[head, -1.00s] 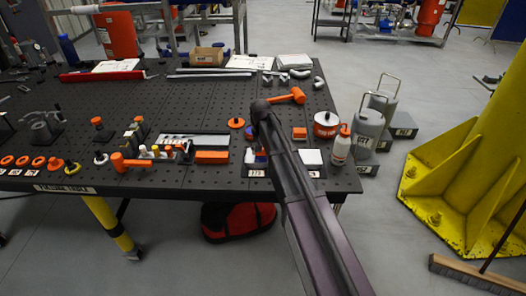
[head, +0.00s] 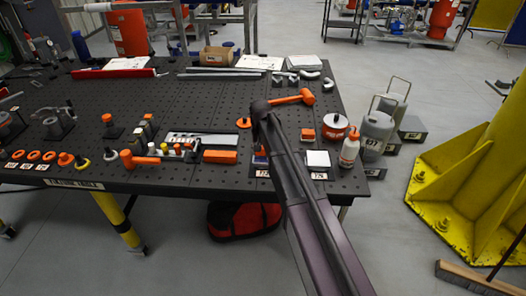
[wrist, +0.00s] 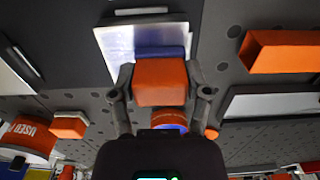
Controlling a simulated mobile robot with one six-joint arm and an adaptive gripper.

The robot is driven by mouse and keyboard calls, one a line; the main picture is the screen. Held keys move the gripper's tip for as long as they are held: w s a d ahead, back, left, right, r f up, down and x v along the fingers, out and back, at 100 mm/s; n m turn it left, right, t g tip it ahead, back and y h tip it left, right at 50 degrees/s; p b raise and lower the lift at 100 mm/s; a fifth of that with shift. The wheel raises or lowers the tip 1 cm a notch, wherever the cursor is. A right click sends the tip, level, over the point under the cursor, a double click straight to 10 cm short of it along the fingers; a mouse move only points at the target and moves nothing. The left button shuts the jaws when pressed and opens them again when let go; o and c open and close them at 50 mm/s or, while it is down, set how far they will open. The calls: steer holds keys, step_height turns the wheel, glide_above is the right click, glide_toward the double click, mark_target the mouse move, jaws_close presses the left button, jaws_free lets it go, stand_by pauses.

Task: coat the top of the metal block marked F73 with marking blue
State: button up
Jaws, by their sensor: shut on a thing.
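My gripper (wrist: 160,82) is shut on an orange applicator (wrist: 160,80) with a blue pad (wrist: 160,52) at its far end. In the wrist view the pad lies over a silvery metal block (wrist: 117,45) and seems to touch its top. The top has a bluish tint beside the pad and bare bright metal towards the left. In the head view the block's blue-looking edge (head: 260,160) shows beside my arm, above a small white label (head: 262,173). The label is too small to read surely. My arm hides the gripper there.
Another pale block (head: 317,159) with a label stands right of my arm. An orange bar (head: 220,156), an orange hammer (head: 305,97), a round orange-and-white tin (head: 335,126) and a white bottle (head: 349,152) stand around on the perforated black table (head: 215,110).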

steer(key=shift+a, duration=0.1)
steer(key=shift+a+f, duration=0.1)
steer(key=shift+a, duration=1.35)
steer(key=shift+w, duration=0.15)
steer(key=shift+w, duration=0.5)
steer(key=shift+d, duration=0.15)
steer(key=shift+s+d, duration=0.15)
steer(key=shift+d, duration=1.3)
steer(key=shift+d, duration=0.2)
